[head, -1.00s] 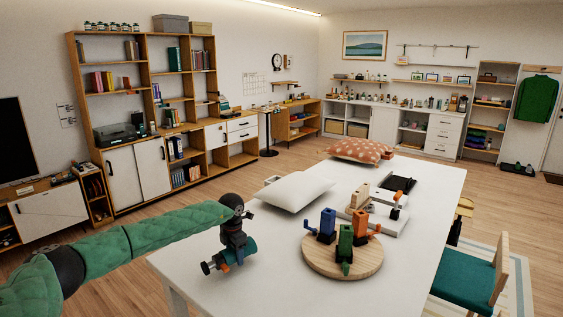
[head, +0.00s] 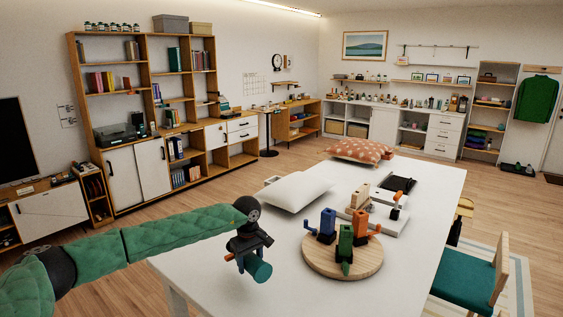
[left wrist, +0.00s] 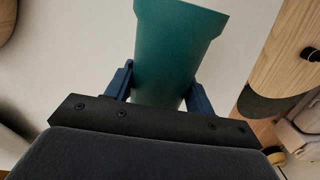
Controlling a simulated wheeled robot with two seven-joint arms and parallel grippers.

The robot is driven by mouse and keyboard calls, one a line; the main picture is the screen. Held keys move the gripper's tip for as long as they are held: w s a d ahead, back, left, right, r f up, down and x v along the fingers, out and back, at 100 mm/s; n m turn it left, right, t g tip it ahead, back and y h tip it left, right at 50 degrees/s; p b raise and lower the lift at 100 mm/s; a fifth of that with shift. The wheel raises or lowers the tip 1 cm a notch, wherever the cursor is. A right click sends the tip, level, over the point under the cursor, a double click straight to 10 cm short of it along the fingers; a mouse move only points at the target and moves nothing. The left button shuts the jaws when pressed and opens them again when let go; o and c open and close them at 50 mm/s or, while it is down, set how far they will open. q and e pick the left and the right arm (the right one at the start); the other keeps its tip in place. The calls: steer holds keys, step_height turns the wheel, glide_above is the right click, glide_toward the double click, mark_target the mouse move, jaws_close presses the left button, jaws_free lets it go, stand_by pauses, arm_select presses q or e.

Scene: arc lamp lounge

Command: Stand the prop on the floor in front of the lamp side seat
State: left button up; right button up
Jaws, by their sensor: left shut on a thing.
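The prop seems to be the teal cylinder (head: 259,271) held over the near left part of the white table. My left gripper (head: 242,255) is shut on it. In the left wrist view the teal cylinder (left wrist: 175,50) sits between the two blue fingers and flares towards its far end. In the head view it is tilted, and I cannot tell whether it touches the table. A white board (head: 392,224) with pale wooden blocks (head: 359,197) and a small lamp-like piece (head: 398,201) lies farther right. I cannot make out which part is the lamp side seat. My right gripper is not in view.
A round wooden board (head: 318,264) with blue, green and orange pieces stands just right of my left gripper. A white cushion (head: 295,191), a patterned cushion (head: 360,150) and a black tray (head: 399,183) lie farther back. A green-seated chair (head: 465,278) stands right of the table.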

arm_select(q)
steer(key=s+a+r+m, duration=0.1)
steer(key=s+r+m, duration=0.1)
steer(key=s+m, duration=0.35)
steer(key=s+a+r+m, duration=0.1)
steer(key=s+r+m, duration=0.15)
steer(key=s, duration=0.55)
steer(key=s+a, duration=0.4)
steer(key=a, duration=0.4)
steer(key=shift+s+a+f, duration=0.15)
steer(key=shift+a+f, duration=0.1)
steer(key=shift+s, duration=0.1)
